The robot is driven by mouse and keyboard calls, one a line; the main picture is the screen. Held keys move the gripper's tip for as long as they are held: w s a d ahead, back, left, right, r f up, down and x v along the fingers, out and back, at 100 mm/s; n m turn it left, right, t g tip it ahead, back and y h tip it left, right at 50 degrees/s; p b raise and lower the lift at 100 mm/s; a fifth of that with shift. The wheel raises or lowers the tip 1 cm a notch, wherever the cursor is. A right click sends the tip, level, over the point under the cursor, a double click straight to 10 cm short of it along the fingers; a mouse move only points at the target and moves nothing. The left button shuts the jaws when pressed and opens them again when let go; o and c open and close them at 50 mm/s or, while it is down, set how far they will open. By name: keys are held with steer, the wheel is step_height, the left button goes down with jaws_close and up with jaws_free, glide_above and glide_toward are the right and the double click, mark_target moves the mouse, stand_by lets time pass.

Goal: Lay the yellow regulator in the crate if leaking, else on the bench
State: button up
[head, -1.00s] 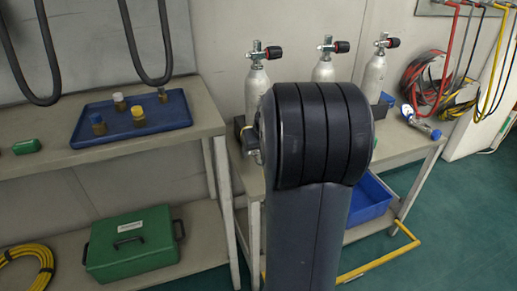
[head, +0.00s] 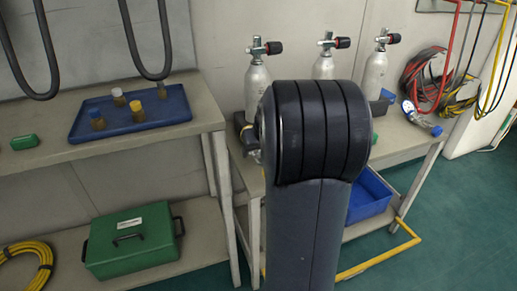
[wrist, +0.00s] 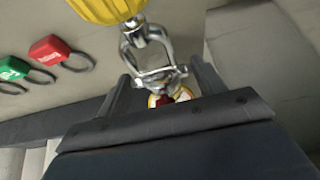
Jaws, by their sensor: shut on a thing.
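The yellow regulator (wrist: 105,8) shows at the top of the wrist view, partly cut off by the frame edge. Its silver metal yoke (wrist: 145,48) hangs between the fingers of my gripper (wrist: 163,85), which is shut on it. In the head view my arm hides the gripper and the regulator. A blue crate (head: 370,208) sits low under the right-hand bench (head: 405,143), partly behind my arm. No leak can be made out in these frames.
In the wrist view a red tag (wrist: 48,48) and a green tag (wrist: 12,68) with rings lie on a pale surface. Silver cylinders (head: 375,72) stand along the bench back. A gauge with a blue end (head: 436,130) lies at right. A blue tray (head: 175,105) holds several small jars.

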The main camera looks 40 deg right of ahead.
steer(key=shift+f+b, duration=0.7)
steer(key=shift+f, duration=0.4)
stand_by(1.2)
steer(key=o, duration=1.5)
steer(key=p+v, duration=0.3)
steer(key=v, duration=0.8)
steer(key=shift+d+p, duration=0.1)
steer(key=shift+p, duration=0.25)
steer(key=shift+f, duration=0.1)
steer(key=shift+f, duration=0.1)
steer(key=b+x, duration=0.3)
steer(key=x, duration=0.8)
steer(key=shift+b, duration=0.4)
steer(key=shift+r+p, duration=0.3)
steer(key=shift+r, duration=0.2)
